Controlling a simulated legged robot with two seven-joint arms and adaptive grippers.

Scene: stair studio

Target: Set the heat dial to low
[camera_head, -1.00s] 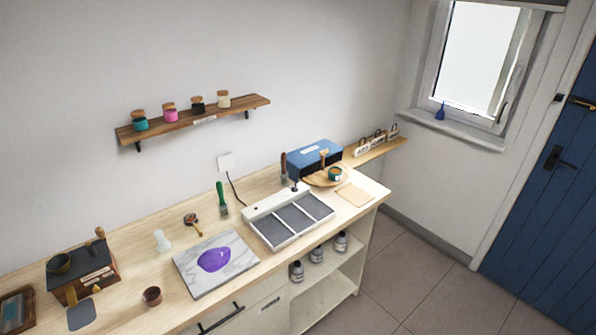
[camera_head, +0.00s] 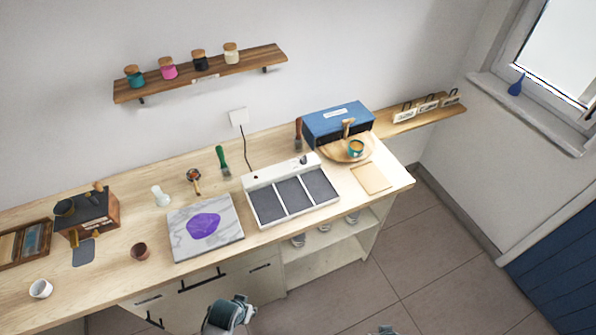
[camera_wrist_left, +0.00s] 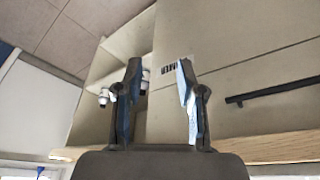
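The heat dial (camera_head: 303,160) is a small dark knob on the white rear strip of the warming plate (camera_head: 250,176). The plate has three dark grey panels and stands on the wooden counter. Its marks are too small to read, so I cannot tell the dial's setting. My left gripper (camera_wrist_left: 160,100) is open and empty in the left wrist view, facing the cabinet front, away from the dial. In the head view a part of my left arm shows at the bottom edge, below the counter front. Only a sliver of my right arm shows; its gripper is out of view.
A marble slab (camera_head: 180,245) with a purple patch lies left of the plate. A blue box (camera_head: 338,122) and a round wooden tray (camera_head: 330,152) with a cup (camera_head: 356,148) stand close behind the dial, to the right. A green-handled brush (camera_head: 222,158) lies left.

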